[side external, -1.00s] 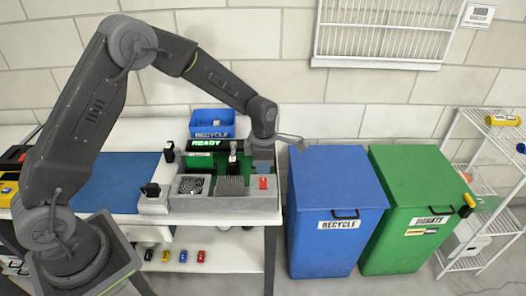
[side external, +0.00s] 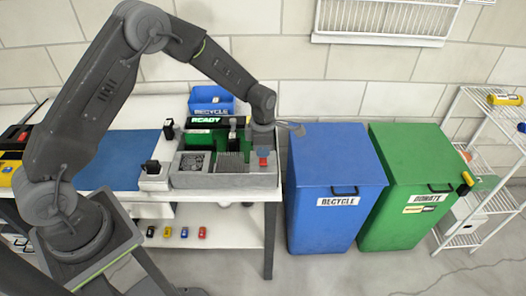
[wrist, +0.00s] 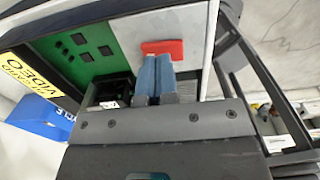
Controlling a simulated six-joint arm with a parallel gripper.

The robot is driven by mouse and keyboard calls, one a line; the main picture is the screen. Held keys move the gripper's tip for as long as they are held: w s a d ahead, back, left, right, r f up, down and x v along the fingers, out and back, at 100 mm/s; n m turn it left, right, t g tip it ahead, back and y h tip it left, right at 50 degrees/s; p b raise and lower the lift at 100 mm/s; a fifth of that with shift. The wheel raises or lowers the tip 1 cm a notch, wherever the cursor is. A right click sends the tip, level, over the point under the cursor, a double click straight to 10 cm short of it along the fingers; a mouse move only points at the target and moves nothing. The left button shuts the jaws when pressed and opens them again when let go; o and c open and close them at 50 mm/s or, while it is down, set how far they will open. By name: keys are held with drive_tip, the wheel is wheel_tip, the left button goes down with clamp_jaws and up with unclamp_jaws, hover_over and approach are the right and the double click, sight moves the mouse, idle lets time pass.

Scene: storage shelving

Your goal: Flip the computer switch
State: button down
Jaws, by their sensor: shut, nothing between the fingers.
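The red computer switch (side external: 263,161) sits at the right end of the open grey computer case (side external: 225,181) on the table. In the wrist view the red switch (wrist: 163,48) is a flat bar on a light grey panel. My gripper (side external: 262,147) is just above and behind the switch in the side view. In the wrist view my gripper's blue-grey fingers (wrist: 157,60) are together and empty, with their tips at the near edge of the switch. I cannot tell whether they touch it.
A blue recycle bin (side external: 335,165) and a green donate bin (side external: 418,165) stand right of the table. A blue mat (side external: 125,160) lies left of the case.

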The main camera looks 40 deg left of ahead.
drive_tip(key=shift+r, duration=0.1)
wheel_tip(320, 180, up, 14)
drive_tip(key=w+a, duration=0.1)
drive_tip(key=shift+w+a, duration=0.2)
idle(0.3)
drive_tip(key=s+r+m+t, duration=0.3)
drive_tip(key=s+r+m, duration=1)
drive_tip(key=s, duration=0.1)
drive_tip(key=s+d+m+t, duration=0.1)
drive_tip(key=s+m+t, duration=0.1)
drive_tip(key=s+m, duration=1.2)
drive_tip(key=shift+s+d+f+t, duration=0.15)
drive_tip(key=shift+s+f+t, duration=0.15)
drive_tip(key=shift+s, duration=0.2)
